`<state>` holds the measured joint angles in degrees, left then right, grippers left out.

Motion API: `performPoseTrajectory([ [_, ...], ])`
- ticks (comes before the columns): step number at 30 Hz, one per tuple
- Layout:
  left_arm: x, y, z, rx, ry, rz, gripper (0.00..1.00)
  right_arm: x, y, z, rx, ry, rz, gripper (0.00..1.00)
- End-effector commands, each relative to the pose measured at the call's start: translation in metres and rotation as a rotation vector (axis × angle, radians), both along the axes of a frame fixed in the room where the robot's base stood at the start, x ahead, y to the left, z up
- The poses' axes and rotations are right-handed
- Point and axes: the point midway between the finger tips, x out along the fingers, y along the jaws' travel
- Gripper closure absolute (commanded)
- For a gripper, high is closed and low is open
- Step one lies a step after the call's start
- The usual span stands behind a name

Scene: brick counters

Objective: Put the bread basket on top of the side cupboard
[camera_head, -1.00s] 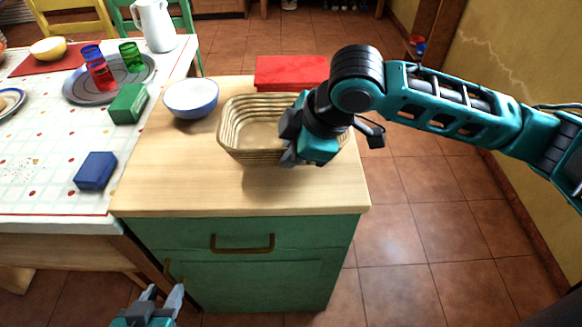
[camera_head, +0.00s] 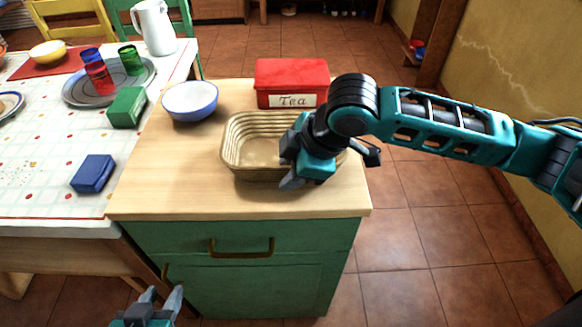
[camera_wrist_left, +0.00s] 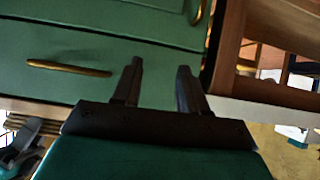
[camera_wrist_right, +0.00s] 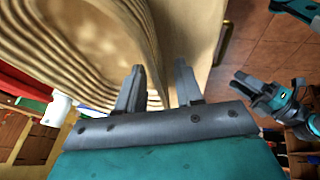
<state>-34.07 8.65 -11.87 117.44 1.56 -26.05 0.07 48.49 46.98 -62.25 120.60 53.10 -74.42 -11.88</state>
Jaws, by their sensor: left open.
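The woven bread basket (camera_head: 235,158) appears to rest on the wooden top (camera_head: 160,185) of the green side cupboard (camera_head: 262,282). My right gripper (camera_head: 287,167) is at the basket's near right side, and its body hides part of the rim. In the right wrist view the basket (camera_wrist_right: 95,50) reaches down between the two fingers (camera_wrist_right: 160,85), which stand wide apart with a gap beside the wall. My left gripper (camera_head: 163,295) is open and empty, low in front of the cupboard. The left wrist view shows its fingers (camera_wrist_left: 160,80) before the green drawer front (camera_wrist_left: 90,55).
A red Tea box (camera_head: 291,78) stands behind the basket, and a blue-white bowl (camera_head: 190,98) to its left. A laid table (camera_head: 45,200) adjoins on the left, with a blue box (camera_head: 93,173) and a green box (camera_head: 127,107). The cupboard top's front left is clear.

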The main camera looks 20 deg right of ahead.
Motion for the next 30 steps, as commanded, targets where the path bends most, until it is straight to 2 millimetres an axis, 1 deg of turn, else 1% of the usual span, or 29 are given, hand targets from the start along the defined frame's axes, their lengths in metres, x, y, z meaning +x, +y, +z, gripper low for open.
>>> performPoseTrajectory([
  [2, -0.002, 0.0, 0.0, 0.0, 0.004, 0.0, 0.57, -0.001, -0.001, 0.004, 0.001, -0.001, 0.0, 0.64],
  [5, -0.003, 0.001, 0.002, 0.002, 0.008, 0.001, 0.57, -0.004, -0.004, 0.016, 0.001, -0.004, 0.0, 0.64],
  [8, -0.005, 0.003, 0.006, 0.005, 0.009, 0.004, 0.57, -0.011, -0.01, 0.033, 0.0, -0.005, 0.001, 0.64],
  [12, -0.005, 0.007, 0.01, 0.012, 0.004, 0.011, 0.57, -0.022, -0.02, 0.061, 0.0, -0.004, -0.001, 0.64],
  [18, -0.007, 0.013, 0.011, 0.025, 0.007, 0.021, 0.57, -0.034, -0.03, 0.093, 0.0, -0.003, -0.001, 0.64],
  [21, -0.007, 0.013, 0.012, 0.024, 0.002, 0.022, 0.57, -0.039, -0.034, 0.102, 0.0, -0.001, 0.0, 0.64],
  [24, -0.007, 0.013, 0.011, 0.024, 0.004, 0.024, 0.57, -0.041, -0.035, 0.107, 0.0, -0.001, 0.0, 0.64],
  [30, -0.009, 0.013, 0.008, 0.023, 0.01, 0.025, 0.57, -0.042, -0.036, 0.108, 0.001, 0.0, -0.001, 0.64],
])
